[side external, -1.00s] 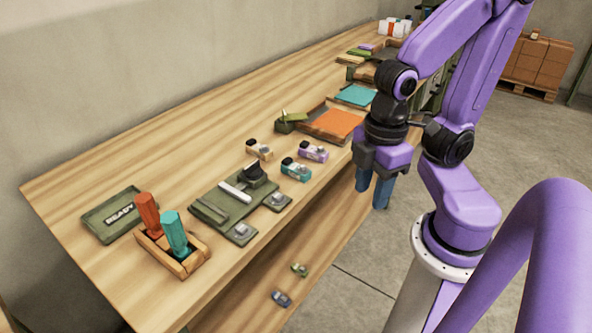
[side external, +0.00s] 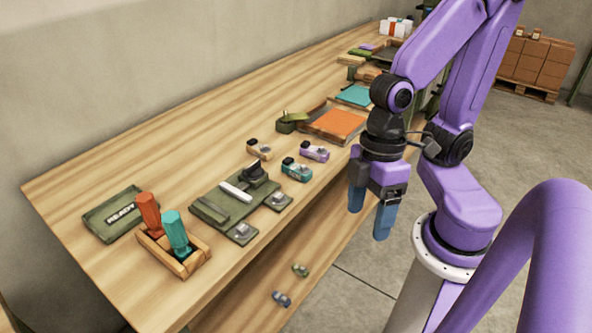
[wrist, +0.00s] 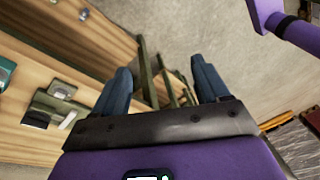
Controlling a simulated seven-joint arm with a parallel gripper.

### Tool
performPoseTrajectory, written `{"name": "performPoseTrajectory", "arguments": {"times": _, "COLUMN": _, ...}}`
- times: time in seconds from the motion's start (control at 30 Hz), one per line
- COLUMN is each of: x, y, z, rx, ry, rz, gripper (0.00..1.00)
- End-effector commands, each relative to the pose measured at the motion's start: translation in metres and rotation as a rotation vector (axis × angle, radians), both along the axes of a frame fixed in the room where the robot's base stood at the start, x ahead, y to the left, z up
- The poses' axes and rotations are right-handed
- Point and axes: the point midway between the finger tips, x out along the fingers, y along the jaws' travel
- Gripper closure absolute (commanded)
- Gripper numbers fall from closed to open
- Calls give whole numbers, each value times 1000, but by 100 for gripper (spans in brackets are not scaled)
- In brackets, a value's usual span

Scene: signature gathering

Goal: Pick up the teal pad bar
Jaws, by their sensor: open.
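The teal pad bar (side external: 296,169) appears to be the small teal block with a dark end and a grey metal piece on top. It lies on the wooden bench near its front edge, between the purple bar and the green fixture. My gripper (side external: 369,212) is off the bench's front edge, to the right of the teal bar and apart from it. Its blue fingers point down, spread and empty. In the wrist view my gripper (wrist: 160,68) is open with nothing between the fingers.
A purple bar (side external: 315,152) and an orange bar (side external: 259,149) lie close by. A green fixture (side external: 213,211) and a wooden holder with orange and teal handles (side external: 174,249) stand to the left. Two small blocks sit on the lower shelf (side external: 262,292).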

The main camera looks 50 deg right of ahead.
Motion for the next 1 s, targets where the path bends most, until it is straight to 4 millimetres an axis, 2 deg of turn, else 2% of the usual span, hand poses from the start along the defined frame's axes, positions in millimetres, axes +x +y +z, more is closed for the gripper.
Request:
{"name": "performPoseTrajectory", "arguments": {"times": 0.1, "x": -10, "y": 44, "z": -11, "rx": 128, "ry": 69, "rz": -126, "gripper": 25}}
{"name": "performPoseTrajectory", "arguments": {"times": 0.2, "x": -10, "y": 75, "z": -18, "rx": 219, "ry": 98, "rz": -268, "gripper": 25}}
{"name": "performPoseTrajectory", "arguments": {"times": 0.33, "x": 2, "y": 103, "z": -32, "rx": 301, "ry": 90, "rz": -481, "gripper": 25}}
{"name": "performPoseTrajectory", "arguments": {"times": 0.47, "x": 23, "y": 114, "z": -50, "rx": 343, "ry": 22, "rz": -708, "gripper": 25}}
{"name": "performPoseTrajectory", "arguments": {"times": 0.57, "x": 42, "y": 109, "z": -64, "rx": 350, "ry": -75, "rz": -881, "gripper": 25}}
{"name": "performPoseTrajectory", "arguments": {"times": 0.67, "x": 62, "y": 93, "z": -78, "rx": 336, "ry": -207, "rz": -1044, "gripper": 25}}
{"name": "performPoseTrajectory", "arguments": {"times": 0.83, "x": 88, "y": 43, "z": -89, "rx": 275, "ry": -513, "rz": -1283, "gripper": 25}}
{"name": "performPoseTrajectory", "arguments": {"times": 1.0, "x": 98, "y": -15, "z": -79, "rx": 189, "ry": -861, "rz": -1435, "gripper": 25}}
